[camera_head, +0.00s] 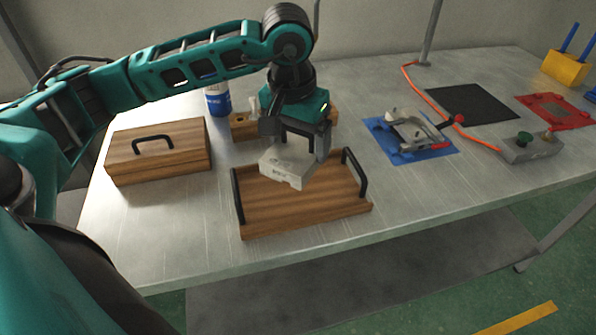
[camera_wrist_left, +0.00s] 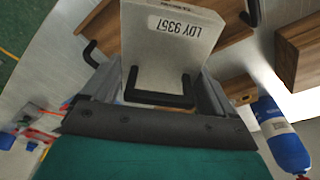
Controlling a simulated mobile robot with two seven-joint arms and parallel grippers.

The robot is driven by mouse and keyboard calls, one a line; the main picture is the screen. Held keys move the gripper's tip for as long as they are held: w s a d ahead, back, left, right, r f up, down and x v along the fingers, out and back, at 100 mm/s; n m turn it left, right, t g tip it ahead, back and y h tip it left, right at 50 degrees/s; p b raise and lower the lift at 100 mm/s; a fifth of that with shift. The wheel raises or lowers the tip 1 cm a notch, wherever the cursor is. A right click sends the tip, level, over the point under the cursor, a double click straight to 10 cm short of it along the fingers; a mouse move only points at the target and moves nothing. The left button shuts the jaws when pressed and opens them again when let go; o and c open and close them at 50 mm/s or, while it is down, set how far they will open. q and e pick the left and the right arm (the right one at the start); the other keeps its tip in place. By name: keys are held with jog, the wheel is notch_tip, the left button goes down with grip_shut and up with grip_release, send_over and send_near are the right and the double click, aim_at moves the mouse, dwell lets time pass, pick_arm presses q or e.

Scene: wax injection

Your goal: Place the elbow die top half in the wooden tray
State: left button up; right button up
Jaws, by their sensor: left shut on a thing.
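The elbow die top half is a light grey block (camera_head: 289,164) with a dark handle on top, in the head view. My left gripper (camera_head: 297,147) is shut on it and holds it over the back left part of the wooden tray (camera_head: 300,212). The tray has black handles at its left and right ends. In the left wrist view the block (camera_wrist_left: 170,45) shows the label "LDY 9357" and its black handle between the fingers of the gripper (camera_wrist_left: 160,92). I cannot tell whether the block touches the tray. My right gripper is not in view.
A wooden box (camera_head: 160,160) with a black handle stands left of the tray. A blue and white bottle (camera_head: 218,101) and a small wooden block (camera_head: 243,127) stand behind. A clamp fixture (camera_head: 408,132) sits on a blue mat to the right. The table front right is clear.

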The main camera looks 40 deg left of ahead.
aim_at(295, 150)
pick_arm(q)
jog(key=shift+w+f, duration=0.1)
jog(key=shift+f, duration=3.7)
jog(key=shift+f+b, duration=0.2)
jog(key=shift+b, duration=0.2)
jog(key=o, duration=1.4)
jog(key=shift+o, duration=0.2)
jog(key=shift+r+p, duration=0.3)
jog(key=shift+r, duration=0.1)
jog(key=r, duration=0.3)
jog(key=s+r, duration=0.1)
jog(key=r, duration=0.3)
jog(key=s+r, duration=0.1)
jog(key=r, duration=0.3)
jog(key=shift+d+r, duration=0.1)
jog(key=shift+r, duration=0.1)
